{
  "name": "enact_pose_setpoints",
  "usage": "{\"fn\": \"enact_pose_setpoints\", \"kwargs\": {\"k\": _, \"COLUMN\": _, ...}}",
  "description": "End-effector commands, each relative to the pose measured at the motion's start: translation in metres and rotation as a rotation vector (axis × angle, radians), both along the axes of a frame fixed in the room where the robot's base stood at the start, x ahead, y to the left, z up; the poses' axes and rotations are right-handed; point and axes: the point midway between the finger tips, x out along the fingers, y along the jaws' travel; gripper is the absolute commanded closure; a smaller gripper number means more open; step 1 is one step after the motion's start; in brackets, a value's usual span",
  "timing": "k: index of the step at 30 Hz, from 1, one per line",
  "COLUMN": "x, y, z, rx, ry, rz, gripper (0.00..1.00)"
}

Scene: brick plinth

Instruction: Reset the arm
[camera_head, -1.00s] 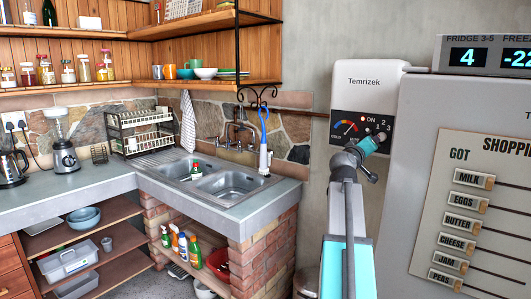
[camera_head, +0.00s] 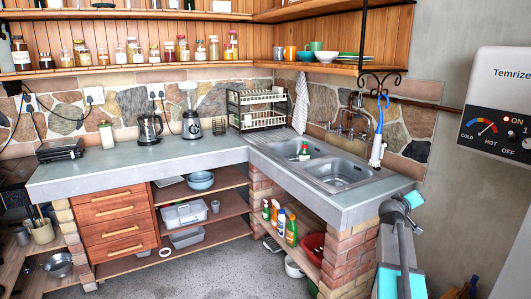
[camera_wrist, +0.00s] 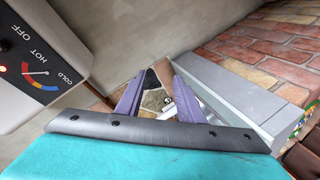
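My arm (camera_head: 402,240) stands at the lower right in the head view, grey with cyan parts, in front of the brick plinth's right end. My gripper (camera_wrist: 164,82) shows in the wrist view as two purple fingers with a gap between them. It is open, and nothing is held between the fingers. The fingers cannot be made out clearly in the head view.
The white water heater (camera_head: 497,110) hangs on the wall at right, close beside my gripper in the wrist view (camera_wrist: 40,50). The counter (camera_head: 130,165) with the sink (camera_head: 345,172) and brick plinth (camera_head: 345,265) is left of my arm. Grey floor (camera_head: 215,265) is clear in front.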

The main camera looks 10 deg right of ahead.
Motion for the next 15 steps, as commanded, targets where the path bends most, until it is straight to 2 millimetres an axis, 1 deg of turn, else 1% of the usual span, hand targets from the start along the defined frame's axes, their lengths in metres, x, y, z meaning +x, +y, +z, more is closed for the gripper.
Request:
{"fn": "enact_pose_setpoints", "kwargs": {"k": 1, "x": 0.007, "y": 0.014, "z": -0.022, "rx": 0.02, "ry": 0.019, "rz": 0.016, "gripper": 0.66}}
{"fn": "enact_pose_setpoints", "kwargs": {"k": 6, "x": 0.023, "y": 0.056, "z": -0.088, "rx": 0.087, "ry": 0.075, "rz": 0.06, "gripper": 0.66}}
{"fn": "enact_pose_setpoints", "kwargs": {"k": 8, "x": 0.027, "y": 0.072, "z": -0.112, "rx": 0.111, "ry": 0.096, "rz": 0.074, "gripper": 0.66}}
{"fn": "enact_pose_setpoints", "kwargs": {"k": 9, "x": 0.029, "y": 0.082, "z": -0.127, "rx": 0.127, "ry": 0.111, "rz": 0.083, "gripper": 0.66}}
{"fn": "enact_pose_setpoints", "kwargs": {"k": 11, "x": 0.031, "y": 0.098, "z": -0.15, "rx": 0.152, "ry": 0.133, "rz": 0.094, "gripper": 0.66}}
{"fn": "enact_pose_setpoints", "kwargs": {"k": 12, "x": 0.031, "y": 0.108, "z": -0.166, "rx": 0.17, "ry": 0.148, "rz": 0.102, "gripper": 0.66}}
{"fn": "enact_pose_setpoints", "kwargs": {"k": 14, "x": 0.031, "y": 0.124, "z": -0.189, "rx": 0.193, "ry": 0.172, "rz": 0.113, "gripper": 0.66}}
{"fn": "enact_pose_setpoints", "kwargs": {"k": 15, "x": 0.031, "y": 0.135, "z": -0.204, "rx": 0.21, "ry": 0.188, "rz": 0.12, "gripper": 0.66}}
